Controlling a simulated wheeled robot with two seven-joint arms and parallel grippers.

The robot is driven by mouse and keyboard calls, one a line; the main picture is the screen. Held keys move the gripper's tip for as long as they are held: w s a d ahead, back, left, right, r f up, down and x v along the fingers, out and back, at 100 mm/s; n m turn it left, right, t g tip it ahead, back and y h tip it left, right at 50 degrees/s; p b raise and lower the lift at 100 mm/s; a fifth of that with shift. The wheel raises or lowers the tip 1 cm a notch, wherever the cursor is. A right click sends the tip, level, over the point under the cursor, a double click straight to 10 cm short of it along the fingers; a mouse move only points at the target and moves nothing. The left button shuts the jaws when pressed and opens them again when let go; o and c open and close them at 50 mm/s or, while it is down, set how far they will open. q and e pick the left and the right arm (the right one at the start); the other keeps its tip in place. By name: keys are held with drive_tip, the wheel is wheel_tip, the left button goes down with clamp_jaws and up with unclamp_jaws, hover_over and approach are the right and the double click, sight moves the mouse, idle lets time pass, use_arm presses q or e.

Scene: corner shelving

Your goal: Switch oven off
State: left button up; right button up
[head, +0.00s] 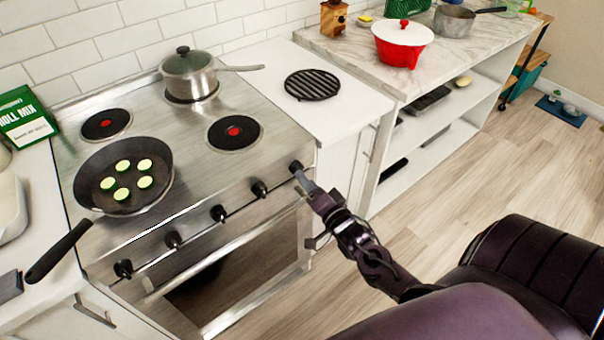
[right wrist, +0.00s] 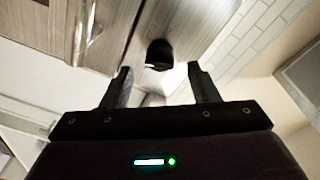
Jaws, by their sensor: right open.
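The steel oven (head: 190,231) with its stovetop stands at the left, with a row of several black knobs along its front edge. My right gripper (head: 304,181) is at the rightmost knob (head: 296,167). In the right wrist view the gripper (right wrist: 160,88) is open, and the dark knob (right wrist: 159,55) lies just beyond and between its two fingertips. I cannot tell whether the fingers touch it. Two bare burners, one being the right burner (head: 235,132), show red centres. The oven door (head: 235,271) looks shut. My left gripper is not in view.
A pan (head: 124,201) with zucchini slices sits on the front left burner, its handle over the front edge. A lidded pot (head: 189,76) is at the back. A white counter (head: 318,113) with a black trivet (head: 312,85) adjoins the stove. The wooden floor (head: 440,190) is clear.

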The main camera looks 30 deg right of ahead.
drive_tip(key=shift+w+d, duration=0.1)
drive_tip(key=shift+w, duration=1.65)
drive_tip(key=c, duration=0.9)
